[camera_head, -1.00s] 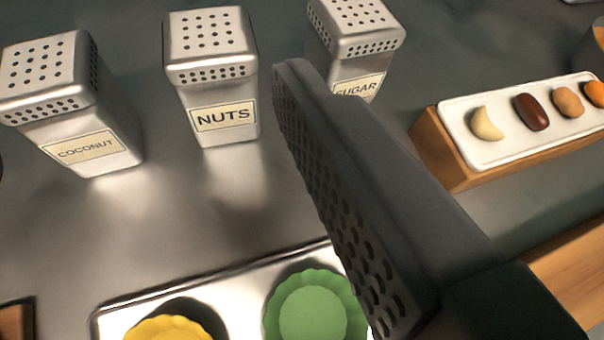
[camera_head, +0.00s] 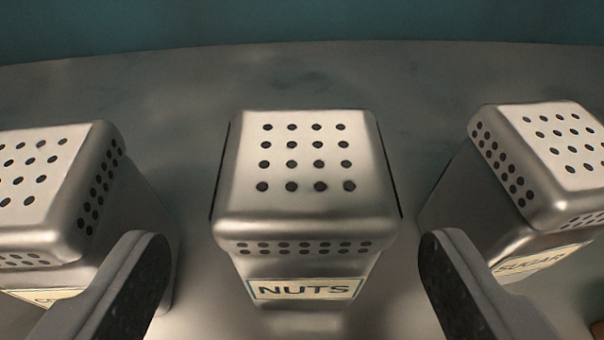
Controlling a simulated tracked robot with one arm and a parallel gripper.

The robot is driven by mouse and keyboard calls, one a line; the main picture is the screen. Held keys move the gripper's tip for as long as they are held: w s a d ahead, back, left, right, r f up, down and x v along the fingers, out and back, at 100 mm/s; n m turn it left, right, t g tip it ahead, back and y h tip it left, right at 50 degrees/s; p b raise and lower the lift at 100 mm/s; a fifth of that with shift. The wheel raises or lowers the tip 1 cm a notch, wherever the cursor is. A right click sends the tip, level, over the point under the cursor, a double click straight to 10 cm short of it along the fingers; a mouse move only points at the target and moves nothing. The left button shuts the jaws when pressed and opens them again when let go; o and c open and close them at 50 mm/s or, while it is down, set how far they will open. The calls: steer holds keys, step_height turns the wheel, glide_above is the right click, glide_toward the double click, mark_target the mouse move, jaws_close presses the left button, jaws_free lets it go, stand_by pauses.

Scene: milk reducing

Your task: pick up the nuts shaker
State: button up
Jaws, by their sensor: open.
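The nuts shaker (camera_head: 306,218) stands upright in the middle of the view, a square metal shaker with a perforated lid and a cream label reading NUTS. My gripper (camera_head: 292,250) is open and empty. Its left finger (camera_head: 130,285) and right finger (camera_head: 455,280) show at the lower left and lower right, with the nuts shaker centred between them in the picture. There is a clear gap on each side, and neither finger touches it. The shaker's base is partly out of sight below its lid.
Another metal shaker (camera_head: 60,190) stands close on the left, its label mostly hidden behind the left finger. The sugar shaker (camera_head: 545,160) stands close on the right. The grey counter (camera_head: 300,75) is bare behind them, up to a teal wall (camera_head: 300,20).

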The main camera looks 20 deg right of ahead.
mark_target(304, 191)
steer(key=shift+x, duration=2.9)
steer(key=shift+d+r, duration=0.2)
steer(key=shift+s, duration=0.1)
steer(key=shift+c, duration=0.3)
steer(key=c, duration=1.1)
